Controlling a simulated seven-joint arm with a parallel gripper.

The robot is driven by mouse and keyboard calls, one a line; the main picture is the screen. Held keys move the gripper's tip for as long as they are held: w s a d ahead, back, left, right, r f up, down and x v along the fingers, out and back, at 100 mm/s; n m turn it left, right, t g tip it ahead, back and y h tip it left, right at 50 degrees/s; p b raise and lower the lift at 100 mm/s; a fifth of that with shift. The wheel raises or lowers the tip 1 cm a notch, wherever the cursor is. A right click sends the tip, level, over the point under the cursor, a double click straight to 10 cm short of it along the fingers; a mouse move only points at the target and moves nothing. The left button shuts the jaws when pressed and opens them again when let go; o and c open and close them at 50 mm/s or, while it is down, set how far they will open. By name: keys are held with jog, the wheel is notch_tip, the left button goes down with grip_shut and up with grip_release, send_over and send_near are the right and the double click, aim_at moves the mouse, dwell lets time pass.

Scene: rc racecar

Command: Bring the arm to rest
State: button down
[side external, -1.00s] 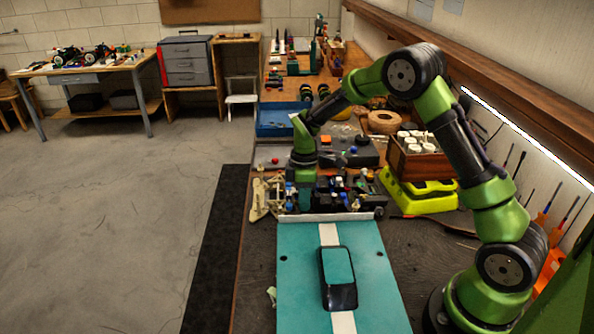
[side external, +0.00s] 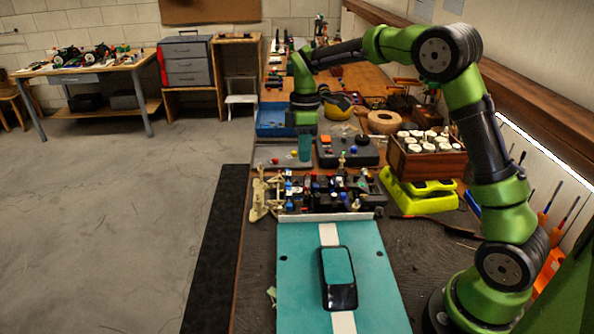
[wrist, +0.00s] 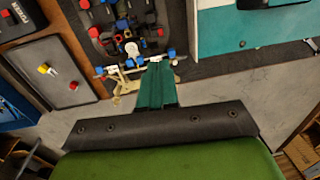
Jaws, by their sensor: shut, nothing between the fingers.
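My gripper (side external: 305,147) hangs from the green and black arm above the far part of the workbench, pointing down. Its teal fingers are together and empty, and they also show in the wrist view (wrist: 157,84). In the side view it is above the grey board near the blue tray. The dark chassis with red, blue and white parts (side external: 325,190) lies on the bench nearer the camera, apart from the fingers.
A wooden box of white-capped jars (side external: 428,160) and a yellow-green case (side external: 420,194) stand at the right. The floor left of the bench is open.

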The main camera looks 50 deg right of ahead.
jog(key=s+a+r+m+t, duration=0.2)
jog(key=s+a+r+m, duration=0.1)
jog(key=s, duration=0.4)
jog(key=s+a+r+m+t, duration=0.2)
jog(key=s+m, duration=0.3)
jog(key=s, duration=0.3)
jog(key=s+a+r+m+t+y, duration=0.1)
jog(key=s+a+r+m+t, duration=0.2)
jog(key=s+m, duration=0.2)
jog(key=s, duration=0.2)
jog(key=shift+s+a+r+t, duration=0.3)
jog(key=shift+s+a+t, duration=0.05)
jog(key=shift+t, duration=0.05)
